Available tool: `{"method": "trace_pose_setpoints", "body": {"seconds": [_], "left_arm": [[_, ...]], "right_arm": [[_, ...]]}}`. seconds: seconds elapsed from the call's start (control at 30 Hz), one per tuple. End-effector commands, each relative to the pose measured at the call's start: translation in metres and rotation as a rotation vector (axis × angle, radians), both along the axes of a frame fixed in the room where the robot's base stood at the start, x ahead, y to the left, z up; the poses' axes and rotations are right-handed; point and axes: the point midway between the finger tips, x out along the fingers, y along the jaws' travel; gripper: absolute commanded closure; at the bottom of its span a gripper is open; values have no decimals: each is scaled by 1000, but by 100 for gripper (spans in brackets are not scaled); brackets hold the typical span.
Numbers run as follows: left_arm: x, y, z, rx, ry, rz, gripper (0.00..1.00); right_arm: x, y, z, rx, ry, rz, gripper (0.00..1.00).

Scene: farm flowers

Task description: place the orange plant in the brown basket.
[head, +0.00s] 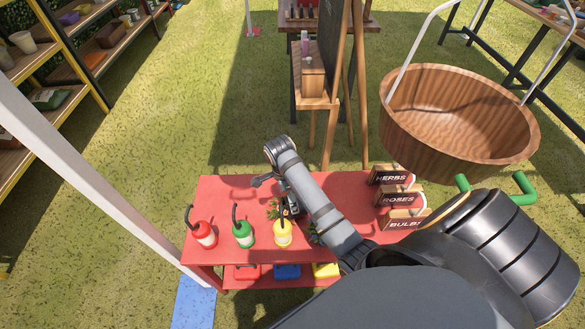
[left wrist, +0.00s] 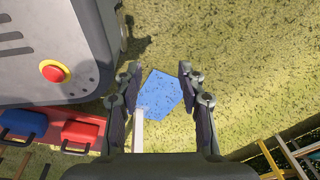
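The brown wooden basket (head: 405,125), wide and round with pale hanger rods, is at the upper right in the head view; its inside looks empty. My right arm reaches across the red table (head: 222,190), with its gripper (head: 290,207) low over the tabletop among green leaves (head: 273,211). The arm hides most of that gripper and the plants, so I cannot make out an orange plant or whether anything is held. My left gripper (left wrist: 159,70) is open and empty above grass in the left wrist view and is not in the head view.
A white post (head: 85,180) rises at left. A wooden easel (head: 335,90) stands behind the table.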

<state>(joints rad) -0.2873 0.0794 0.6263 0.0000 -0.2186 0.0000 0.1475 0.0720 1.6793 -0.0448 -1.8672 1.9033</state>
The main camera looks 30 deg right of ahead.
Motion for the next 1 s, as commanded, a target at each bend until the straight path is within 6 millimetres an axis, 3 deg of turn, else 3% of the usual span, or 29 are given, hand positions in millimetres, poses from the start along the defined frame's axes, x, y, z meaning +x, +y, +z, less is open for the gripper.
{"method": "trace_pose_setpoints", "body": {"seconds": [0.27,0.47,0.77,1.0], "left_arm": [[-27,0,-10,0,40,1,60],[-19,0,-10,1,29,1,60],[-9,0,-19,0,12,0,60],[-11,0,-19,0,16,0,60]], "right_arm": [[-2,-5,-45,0,2,2,0],[-2,-6,-52,-1,2,2,0],[1,-9,-98,0,3,3,0],[1,-10,-101,0,0,3,0]]}}
